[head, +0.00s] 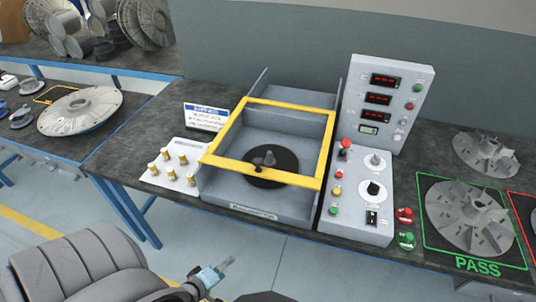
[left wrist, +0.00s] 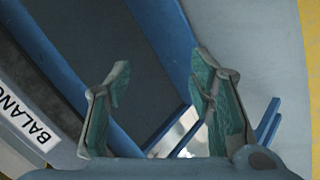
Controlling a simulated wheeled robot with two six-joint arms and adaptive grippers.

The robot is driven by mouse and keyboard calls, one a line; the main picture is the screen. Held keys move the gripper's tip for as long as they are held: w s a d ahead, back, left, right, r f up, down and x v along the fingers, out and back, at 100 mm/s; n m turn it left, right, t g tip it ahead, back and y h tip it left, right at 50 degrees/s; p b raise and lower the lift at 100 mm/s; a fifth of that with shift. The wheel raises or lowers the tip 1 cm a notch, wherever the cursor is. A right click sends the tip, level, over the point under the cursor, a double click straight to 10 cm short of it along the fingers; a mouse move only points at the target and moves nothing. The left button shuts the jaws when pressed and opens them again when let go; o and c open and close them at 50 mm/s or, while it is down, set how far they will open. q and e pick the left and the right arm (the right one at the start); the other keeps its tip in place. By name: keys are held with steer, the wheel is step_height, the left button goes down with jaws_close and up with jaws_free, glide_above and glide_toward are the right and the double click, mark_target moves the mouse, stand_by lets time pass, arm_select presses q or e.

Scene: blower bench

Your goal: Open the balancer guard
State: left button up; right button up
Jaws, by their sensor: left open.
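The balancer (head: 228,190) is a grey open-topped housing in the middle of the bench. Its guard (head: 292,180) is a yellow rectangular frame lying across the top between the side walls, with a small dark knob on its front bar. Through the frame I see a dark round plate (head: 283,177) with a grey spindle. My left gripper (head: 222,268) is in front of the bench, below and apart from the guard. In the left wrist view its two teal-padded fingers (left wrist: 160,85) are spread with nothing between them. My right gripper is not visible.
A control box (head: 358,212) and an upright display panel (head: 386,100) stand right of the balancer. A plate with brass pegs (head: 172,168) lies left. An impeller (head: 468,212) sits in the green PASS area.

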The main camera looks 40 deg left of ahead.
arm_select(q)
steer(key=w+a+r+n+t, duration=0.1)
steer(key=w+r+n+t, duration=0.1)
steer(key=w+r+n, duration=0.3)
steer(key=w+r+n+t, duration=0.1)
steer(key=r+n+t, duration=0.15)
steer(key=r, duration=0.45)
steer(key=n+t, duration=0.4)
steer(key=n, duration=1)
glide_toward(254, 165)
steer(key=shift+n+y, duration=0.3)
steer(key=shift+n, duration=0.05)
steer(key=w, duration=0.7)
steer(key=w+p, duration=0.1)
steer(key=w, duration=0.3)
steer(key=shift+w+a, duration=0.1)
steer(key=shift+a, duration=0.3)
steer(key=shift+w, duration=0.35)
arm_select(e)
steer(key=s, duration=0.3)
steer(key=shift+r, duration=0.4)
arm_select(q)
steer(key=shift+c, duration=0.4)
steer(key=shift+s, duration=0.1)
jaws_close()
